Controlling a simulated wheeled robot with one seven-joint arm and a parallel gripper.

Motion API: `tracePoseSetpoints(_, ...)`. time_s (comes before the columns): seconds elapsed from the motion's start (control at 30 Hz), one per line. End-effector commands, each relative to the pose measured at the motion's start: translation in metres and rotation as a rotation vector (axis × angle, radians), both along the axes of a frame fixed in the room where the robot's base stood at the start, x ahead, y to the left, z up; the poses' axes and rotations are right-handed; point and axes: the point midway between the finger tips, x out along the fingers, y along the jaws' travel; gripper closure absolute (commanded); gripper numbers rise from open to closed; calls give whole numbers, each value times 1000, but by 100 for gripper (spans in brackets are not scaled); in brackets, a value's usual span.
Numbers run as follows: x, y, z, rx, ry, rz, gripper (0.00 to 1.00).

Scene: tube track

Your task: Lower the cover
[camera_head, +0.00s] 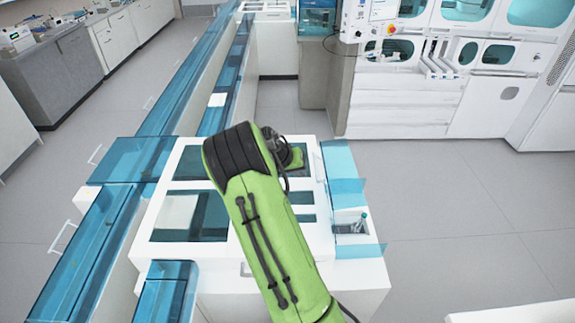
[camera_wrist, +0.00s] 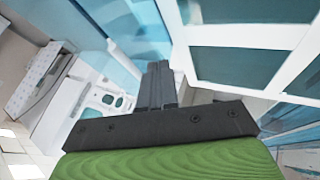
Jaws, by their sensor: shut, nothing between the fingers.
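The likely cover is a translucent blue panel (camera_head: 342,160) on the right side of the white tube-track unit (camera_head: 318,232). Whether it is fully raised is hard to tell. In front of it is an open bay with a teal-capped tube (camera_head: 363,218) in it. My green arm reaches over the unit, and its wrist hides the gripper's fingertips in the head view. In the wrist view my gripper (camera_wrist: 158,80) is shut and empty. A translucent blue panel (camera_wrist: 135,25) shows beyond the fingers to the left. I see no clear contact with it.
The unit's white top has dark windows (camera_head: 190,215). Blue-covered tracks (camera_head: 75,255) run along the left. Large white machines (camera_head: 420,95) stand at the back right. The grey floor (camera_head: 460,215) to the right is clear.

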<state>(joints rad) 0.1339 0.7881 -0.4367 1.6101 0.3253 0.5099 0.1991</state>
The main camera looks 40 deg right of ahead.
Motion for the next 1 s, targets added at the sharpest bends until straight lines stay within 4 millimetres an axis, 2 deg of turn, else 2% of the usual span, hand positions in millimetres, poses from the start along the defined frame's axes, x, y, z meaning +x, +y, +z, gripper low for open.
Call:
tracePoseSetpoints(0.2, -14, -17, 2, 1, 0, 2, 100)
tracePoseSetpoints(0.57, -15, -18, 1, 2, -1, 2, 100)
tracePoseSetpoints(0.77, -22, -25, 5, 28, -25, -2, 100)
tracePoseSetpoints(1.0, -44, -51, 15, 129, -116, -8, 100)
